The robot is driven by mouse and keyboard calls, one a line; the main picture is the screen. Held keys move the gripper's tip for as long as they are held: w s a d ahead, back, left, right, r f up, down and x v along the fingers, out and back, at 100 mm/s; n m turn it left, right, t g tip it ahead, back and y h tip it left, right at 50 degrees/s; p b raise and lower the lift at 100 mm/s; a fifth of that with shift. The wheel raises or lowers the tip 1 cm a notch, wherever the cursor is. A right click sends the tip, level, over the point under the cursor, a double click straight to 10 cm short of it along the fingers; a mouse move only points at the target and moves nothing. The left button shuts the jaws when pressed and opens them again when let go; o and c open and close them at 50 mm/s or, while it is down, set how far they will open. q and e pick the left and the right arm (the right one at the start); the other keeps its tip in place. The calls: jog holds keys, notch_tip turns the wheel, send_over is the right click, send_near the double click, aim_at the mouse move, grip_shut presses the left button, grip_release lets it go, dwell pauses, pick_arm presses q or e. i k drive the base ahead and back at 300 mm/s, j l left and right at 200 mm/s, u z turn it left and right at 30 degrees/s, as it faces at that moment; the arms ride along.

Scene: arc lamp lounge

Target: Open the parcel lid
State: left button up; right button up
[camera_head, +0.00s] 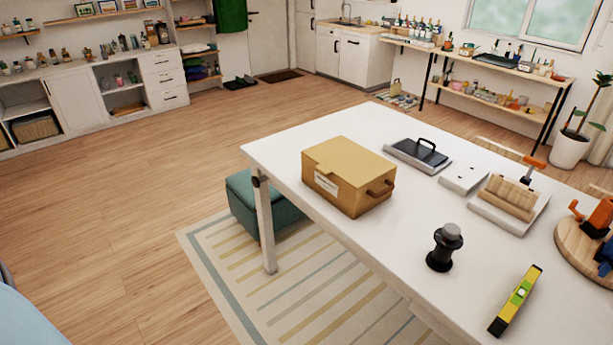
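The parcel (345,190) is a tan cardboard box near the left end of the white table. Its lid (347,160) is down and looks closed, with a tab or notch at the upper left side. Neither of my grippers shows in the head view.
On the white table (300,208) are a dark-handled grey tray (418,155), a white plate (463,179), a wooden block on a white base (508,197), a black knobbed object (444,247) and a yellow level (516,300). A teal stool (243,205) stands partly under the table.

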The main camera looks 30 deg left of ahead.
aim_at(345, 159)
jog(key=k+j+u, duration=0.2)
jog(key=u, duration=0.2)
jog(key=k+j+u, duration=0.15)
jog(key=u, duration=0.25)
